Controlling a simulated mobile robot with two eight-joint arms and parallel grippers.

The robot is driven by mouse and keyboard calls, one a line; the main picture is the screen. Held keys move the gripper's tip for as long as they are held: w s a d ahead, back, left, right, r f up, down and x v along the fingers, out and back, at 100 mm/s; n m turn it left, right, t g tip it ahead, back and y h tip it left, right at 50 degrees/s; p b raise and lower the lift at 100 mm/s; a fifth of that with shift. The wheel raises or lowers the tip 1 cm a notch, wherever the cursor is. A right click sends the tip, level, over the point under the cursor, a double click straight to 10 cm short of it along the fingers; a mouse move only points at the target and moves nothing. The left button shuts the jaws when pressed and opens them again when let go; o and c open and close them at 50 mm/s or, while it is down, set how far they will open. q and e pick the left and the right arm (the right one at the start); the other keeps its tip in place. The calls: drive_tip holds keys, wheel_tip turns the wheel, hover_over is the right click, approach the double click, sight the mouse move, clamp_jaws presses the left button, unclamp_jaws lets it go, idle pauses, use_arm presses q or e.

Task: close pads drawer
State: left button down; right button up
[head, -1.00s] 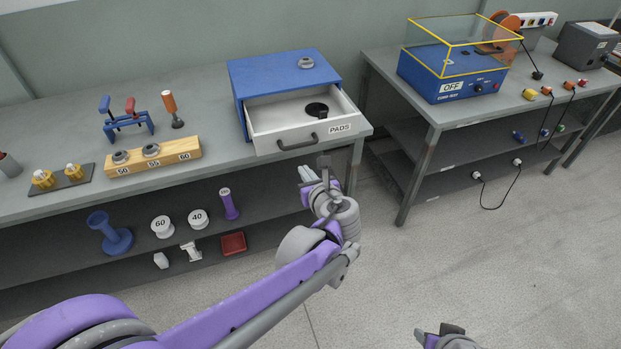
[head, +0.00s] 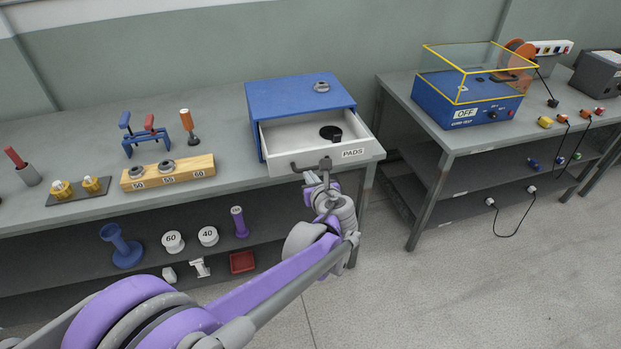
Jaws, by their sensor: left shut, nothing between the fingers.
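The pads drawer (head: 353,153) is a pale drawer with a "PADS" label, standing open from the blue cabinet (head: 300,99) on the left bench. A black round piece (head: 331,132) lies inside the drawer. My right gripper is not in view.
A small grey ring (head: 321,87) sits on the cabinet top. A wooden block with rings (head: 168,173) stands left of the drawer. A second bench (head: 440,137) with a blue "OFF" machine (head: 468,108) stands to the right, across a gap.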

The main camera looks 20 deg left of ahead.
sight(295, 148)
use_arm(q)
drive_tip(key=w+a, duration=0.3)
drive_tip(key=w, duration=0.1)
drive_tip(key=w+a, duration=0.3)
drive_tip(key=w, duration=0.2)
drive_tip(key=w+a, duration=0.3)
drive_tip(key=w, duration=0.2)
drive_tip(key=shift+w+a, duration=0.25)
drive_tip(key=shift+a, duration=0.15)
drive_tip(key=shift+w+a, duration=0.1)
drive_tip(key=shift+w, duration=0.05)
drive_tip(key=shift+r, duration=0.1)
drive_tip(key=shift+b, duration=0.3)
